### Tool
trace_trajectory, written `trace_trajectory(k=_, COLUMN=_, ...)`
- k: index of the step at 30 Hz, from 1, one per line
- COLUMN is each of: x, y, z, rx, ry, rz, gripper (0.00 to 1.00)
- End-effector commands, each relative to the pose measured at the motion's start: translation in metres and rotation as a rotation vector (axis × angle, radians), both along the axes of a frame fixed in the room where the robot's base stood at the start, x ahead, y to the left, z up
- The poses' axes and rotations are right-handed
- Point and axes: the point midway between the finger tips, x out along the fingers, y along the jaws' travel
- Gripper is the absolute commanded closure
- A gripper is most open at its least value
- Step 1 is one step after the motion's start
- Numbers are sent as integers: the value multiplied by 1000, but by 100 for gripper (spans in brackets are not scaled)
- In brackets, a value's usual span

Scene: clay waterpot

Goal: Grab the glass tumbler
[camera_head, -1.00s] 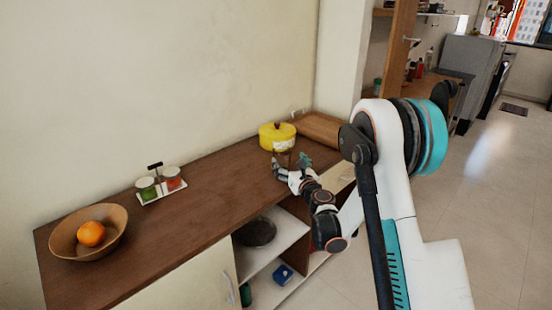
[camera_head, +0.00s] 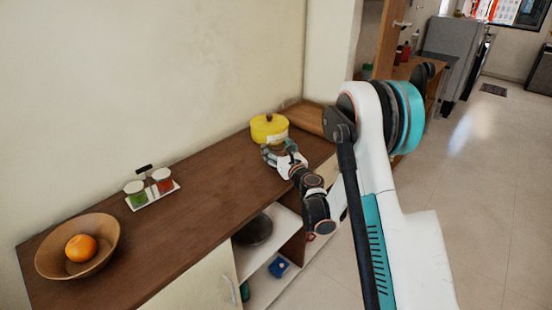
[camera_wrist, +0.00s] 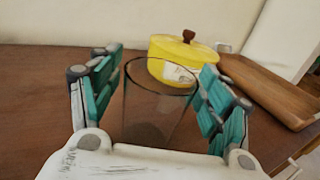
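The glass tumbler (camera_wrist: 158,105) is clear and upright in the wrist view, its round rim toward the top of the picture. It stands between the two teal fingers of my gripper (camera_wrist: 160,85). The fingers are drawn in along both its sides and appear to touch it. Its lower part is partly hidden by my gripper's white palm. In the head view my gripper (camera_head: 282,149) is over the wooden counter, just in front of the yellow pot, and the tumbler cannot be made out there. Whether the tumbler is off the counter cannot be told.
The yellow lidded pot (camera_head: 268,128) stands close behind the tumbler. A wooden board (camera_head: 312,116) lies right of it. A caddy with two jars (camera_head: 152,195) and a wooden bowl (camera_head: 50,257) with an orange (camera_head: 81,248) stand left. The counter's middle (camera_head: 205,208) is clear.

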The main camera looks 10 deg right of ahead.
Motion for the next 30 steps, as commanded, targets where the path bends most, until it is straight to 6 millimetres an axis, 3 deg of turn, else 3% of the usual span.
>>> trace_trajectory(k=1, x=0, y=0, z=0, rx=0, ry=0, rz=0, gripper=50)
trace_trajectory(k=4, x=0, y=0, z=0, rx=0, ry=0, rz=0, gripper=72)
trace_trajectory(k=14, x=0, y=0, z=1, rx=0, ry=0, rz=0, gripper=74)
trace_trajectory(k=19, x=0, y=0, z=11, rx=0, ry=0, rz=0, gripper=74)
trace_trajectory(k=26, x=0, y=0, z=49, rx=0, ry=0, rz=0, gripper=74)
trace_trajectory(k=30, x=0, y=0, z=88, rx=0, ry=0, rz=0, gripper=74)
